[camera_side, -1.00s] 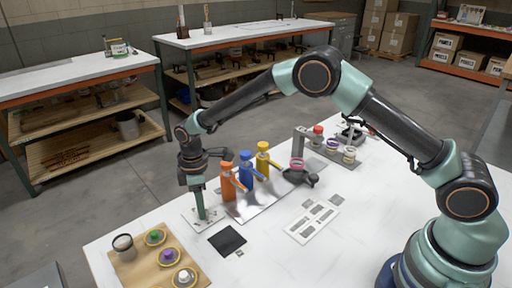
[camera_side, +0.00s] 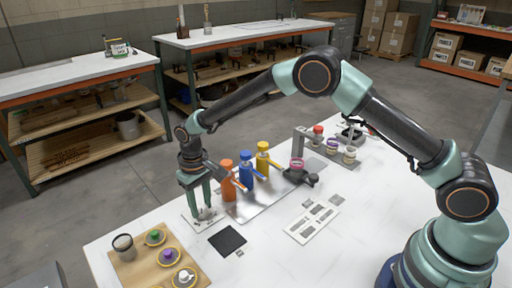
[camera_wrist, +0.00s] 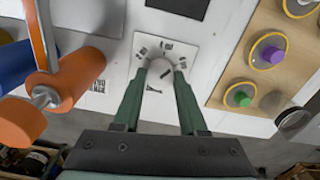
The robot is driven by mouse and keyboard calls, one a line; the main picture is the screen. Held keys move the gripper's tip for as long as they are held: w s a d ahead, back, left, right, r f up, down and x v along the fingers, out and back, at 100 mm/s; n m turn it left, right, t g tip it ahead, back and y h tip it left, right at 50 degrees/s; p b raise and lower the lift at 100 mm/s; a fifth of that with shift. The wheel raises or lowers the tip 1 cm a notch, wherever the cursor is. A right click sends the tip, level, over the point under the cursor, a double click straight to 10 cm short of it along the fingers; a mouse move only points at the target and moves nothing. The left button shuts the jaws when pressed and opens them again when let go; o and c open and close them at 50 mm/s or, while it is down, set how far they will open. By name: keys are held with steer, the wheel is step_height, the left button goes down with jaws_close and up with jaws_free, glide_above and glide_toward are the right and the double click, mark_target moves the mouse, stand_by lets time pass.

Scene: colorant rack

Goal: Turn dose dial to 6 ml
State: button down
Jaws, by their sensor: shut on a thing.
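The dose dial (camera_wrist: 160,69) is a round pale knob on a white plate with dark marks around its rim. My gripper (camera_wrist: 160,82) points down over it, its two green fingers shut on the knob from opposite sides in the wrist view. In the side view my gripper (camera_side: 202,213) stands over the white dial plate (camera_side: 190,222), left of the orange bottle. The fingers hide most of the dial there. The marks are too small to read, so I cannot tell the dial's setting.
An orange pump bottle (camera_side: 228,181) stands close beside my gripper, with blue (camera_side: 246,170) and yellow (camera_side: 262,160) ones beyond. A black square pad (camera_side: 228,240) lies in front. A wooden board (camera_side: 140,275) with coloured knobs is at the front left.

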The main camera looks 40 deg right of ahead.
mark_target(202, 208)
steer(key=m, duration=0.5)
steer(key=shift+r, duration=0.1)
steer(key=shift+m, duration=0.3)
stand_by(0.4)
steer(key=shift+c, duration=2.2)
jaws_free()
step_height(202, 208, up, 12)
